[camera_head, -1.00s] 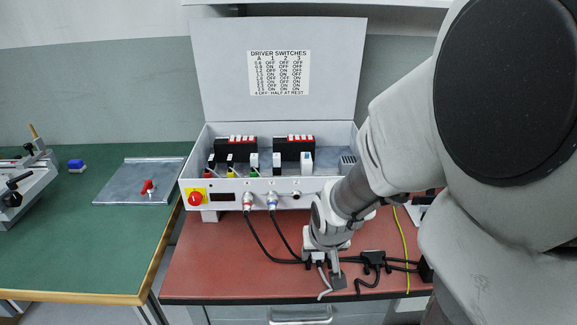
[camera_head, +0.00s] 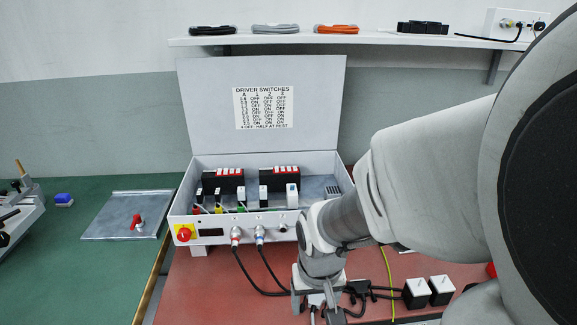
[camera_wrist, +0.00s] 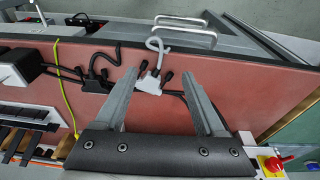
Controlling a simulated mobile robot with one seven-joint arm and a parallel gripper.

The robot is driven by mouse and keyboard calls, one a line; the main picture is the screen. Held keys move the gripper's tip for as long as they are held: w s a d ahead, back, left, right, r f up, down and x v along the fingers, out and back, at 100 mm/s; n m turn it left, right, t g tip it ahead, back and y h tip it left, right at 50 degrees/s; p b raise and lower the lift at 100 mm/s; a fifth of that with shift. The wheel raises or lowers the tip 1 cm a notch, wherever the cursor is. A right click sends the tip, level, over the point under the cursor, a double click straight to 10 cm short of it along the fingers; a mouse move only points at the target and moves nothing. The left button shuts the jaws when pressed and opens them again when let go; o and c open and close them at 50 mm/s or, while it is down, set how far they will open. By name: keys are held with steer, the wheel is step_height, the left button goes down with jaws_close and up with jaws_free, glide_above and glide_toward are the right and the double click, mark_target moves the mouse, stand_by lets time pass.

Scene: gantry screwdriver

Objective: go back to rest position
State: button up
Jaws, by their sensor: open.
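My gripper (camera_head: 318,297) is low over the red work surface (camera_head: 215,285), in front of the grey control box (camera_head: 265,232). In the wrist view its two fingers (camera_wrist: 157,98) stand wide apart with nothing between them. A grey connector with a short hooked cable (camera_wrist: 151,80) lies on the surface just beyond the fingertips, apart from them as far as I can tell. A black connector with cables (camera_wrist: 97,77) lies beside it. My arm covers the right side of the head view.
The box's lid (camera_head: 262,105) stands open. Two dark cables run from its front to near my gripper. Black-and-white blocks (camera_head: 428,291) and a yellow cable (camera_head: 388,285) lie to the right. A shelf (camera_head: 375,42) hangs above. A green table (camera_head: 85,265) stands left.

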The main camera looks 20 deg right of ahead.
step_height(320, 180, up, 11)
steer(key=w+t, duration=0.1)
steer(key=t, duration=0.3)
steer(key=shift+w+f+h, duration=0.2)
steer(key=shift+h, duration=0.1)
steer(key=s+a+r+n+y+p, duration=0.1)
steer(key=s+a+r+n+p, duration=0.2)
steer(key=s+a+r, duration=0.35)
step_height(320, 180, up, 18)
steer(key=d+p, duration=0.1)
steer(key=p, duration=1.5)
steer(key=shift+w, duration=0.4)
steer(key=shift+d+f, duration=0.1)
steer(key=shift+f, duration=0.05)
